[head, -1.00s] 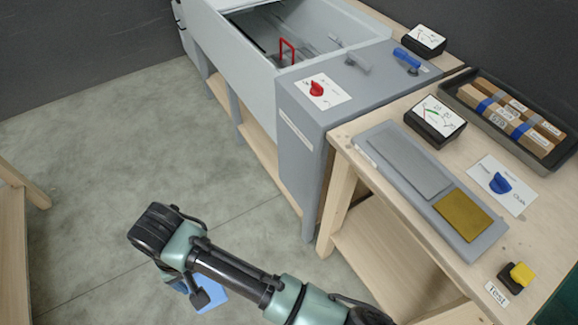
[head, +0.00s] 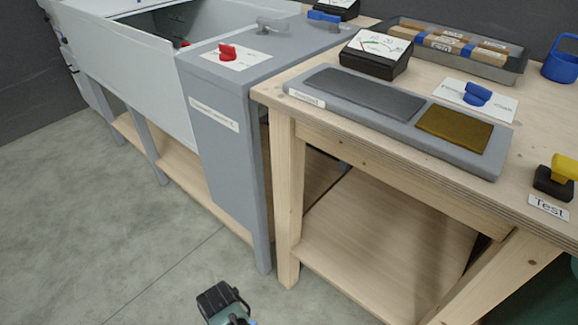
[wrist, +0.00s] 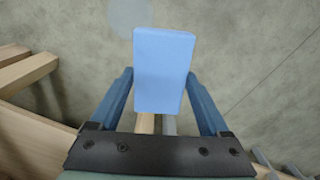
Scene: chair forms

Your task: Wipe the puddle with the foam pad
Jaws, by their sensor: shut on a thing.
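My gripper (wrist: 160,85) is shut on the light blue foam pad (wrist: 163,70) in the wrist view. The pad stands out beyond the two blue fingers, over the concrete floor. A faint, smooth, blue-grey rounded patch (wrist: 130,14) on the floor, partly cut off by the top edge of the wrist view, looks like the puddle. It lies beyond the pad, and I cannot tell the distance. In the head view only a dark part of my arm shows at the bottom edge; the pad and puddle are not visible there.
A wooden bench (head: 380,150) with a lower shelf stands at the right. A grey machine (head: 215,130) with a red knob (head: 227,52) adjoins it. Open floor (head: 110,215) lies at the left. Wooden beams (wrist: 28,72) show at the left of the wrist view.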

